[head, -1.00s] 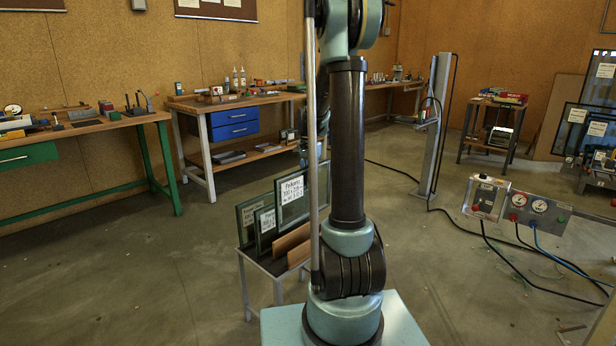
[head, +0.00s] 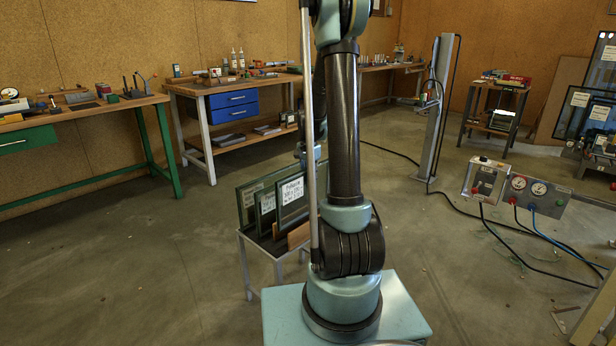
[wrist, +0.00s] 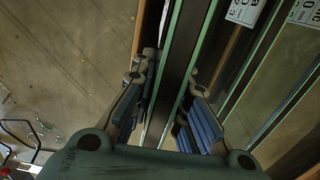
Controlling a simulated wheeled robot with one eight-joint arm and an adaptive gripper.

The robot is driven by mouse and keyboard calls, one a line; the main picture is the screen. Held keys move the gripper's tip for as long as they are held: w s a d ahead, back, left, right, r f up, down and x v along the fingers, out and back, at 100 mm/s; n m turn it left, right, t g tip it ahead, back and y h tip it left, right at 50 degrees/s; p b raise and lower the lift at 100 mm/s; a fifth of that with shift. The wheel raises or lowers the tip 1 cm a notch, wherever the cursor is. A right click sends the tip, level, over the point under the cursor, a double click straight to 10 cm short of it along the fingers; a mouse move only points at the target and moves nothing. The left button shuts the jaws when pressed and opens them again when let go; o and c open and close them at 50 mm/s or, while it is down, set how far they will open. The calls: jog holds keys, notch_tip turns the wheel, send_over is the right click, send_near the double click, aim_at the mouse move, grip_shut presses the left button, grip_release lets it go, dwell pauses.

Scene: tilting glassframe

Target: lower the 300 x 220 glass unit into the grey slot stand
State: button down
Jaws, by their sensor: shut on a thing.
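The glass unit (head: 291,208) with a white label reading roughly "300 x 220" stands upright at the right of a row of framed panes in the head view. My gripper (wrist: 172,100) is shut on its edge; in the wrist view the green-edged unit (wrist: 182,62) runs between the blue finger pads. In the head view the gripper is mostly hidden behind my arm. The slot stand (head: 262,242) has a dark top and pale legs, with a wooden divider (head: 298,236) by the unit. I cannot tell how deep the unit's lower edge sits.
A gauge box (head: 527,195) with hoses lies to the right, near a grey post (head: 437,110). Workbenches (head: 232,83) line the back wall. The floor left of the stand is clear.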

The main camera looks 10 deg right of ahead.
aim_at(309, 195)
jog(key=shift+f, duration=3.85)
jog(key=c, duration=1.5)
grip_release()
notch_tip(309, 195, up, 12)
jog(key=shift+w+f, duration=0.1)
